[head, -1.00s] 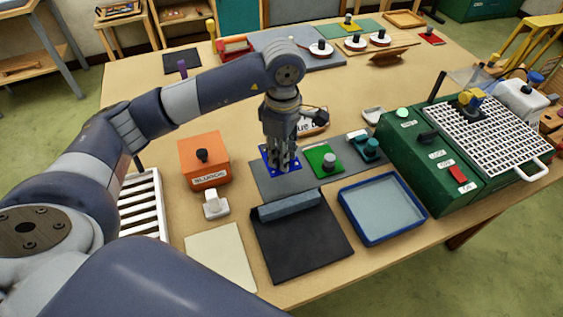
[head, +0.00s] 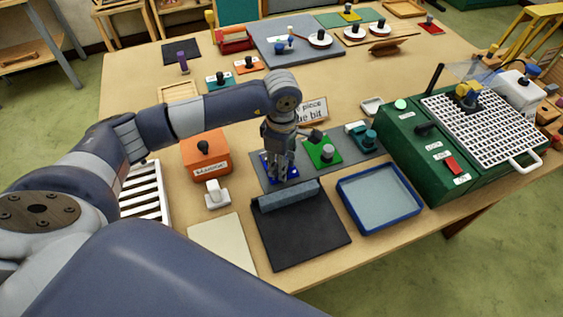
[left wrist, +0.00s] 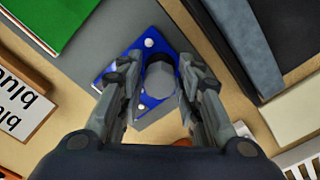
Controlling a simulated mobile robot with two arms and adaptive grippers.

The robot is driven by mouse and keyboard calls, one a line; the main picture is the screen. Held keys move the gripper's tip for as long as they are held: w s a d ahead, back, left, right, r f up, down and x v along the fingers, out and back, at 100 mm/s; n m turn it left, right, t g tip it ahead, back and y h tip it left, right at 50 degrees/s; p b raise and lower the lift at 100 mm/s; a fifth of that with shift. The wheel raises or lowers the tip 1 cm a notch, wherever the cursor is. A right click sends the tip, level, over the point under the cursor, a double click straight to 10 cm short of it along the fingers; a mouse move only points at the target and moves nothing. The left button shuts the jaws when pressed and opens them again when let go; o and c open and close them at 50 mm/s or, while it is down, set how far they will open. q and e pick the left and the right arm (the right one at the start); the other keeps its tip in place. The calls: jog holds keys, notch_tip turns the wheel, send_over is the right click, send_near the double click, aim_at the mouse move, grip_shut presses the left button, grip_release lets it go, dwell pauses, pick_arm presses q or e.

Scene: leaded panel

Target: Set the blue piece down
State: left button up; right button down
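The blue piece (head: 267,168) is a flat blue plate with pale dots and a grey knob. It is at the left end of the grey mat (head: 305,173), on it or just above; I cannot tell if it touches. It also shows in the left wrist view (left wrist: 152,103), over the mat's corner. My left gripper (head: 282,174) points straight down over it. Its fingers (left wrist: 160,68) stand either side of the knob, close against it, and partly hide the plate. My right gripper is not in view.
On the same mat are a green piece (head: 322,151) and a teal piece (head: 367,139). A black mat with a grey bar (head: 300,235) and a blue-rimmed tray (head: 380,203) lie in front. An orange box (head: 205,160) stands left, a green machine (head: 440,165) right.

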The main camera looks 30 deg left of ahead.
pick_arm(q)
jog(key=shift+r, duration=0.25)
notch_tip(320, 180, up, 12)
jog(key=b, duration=0.3)
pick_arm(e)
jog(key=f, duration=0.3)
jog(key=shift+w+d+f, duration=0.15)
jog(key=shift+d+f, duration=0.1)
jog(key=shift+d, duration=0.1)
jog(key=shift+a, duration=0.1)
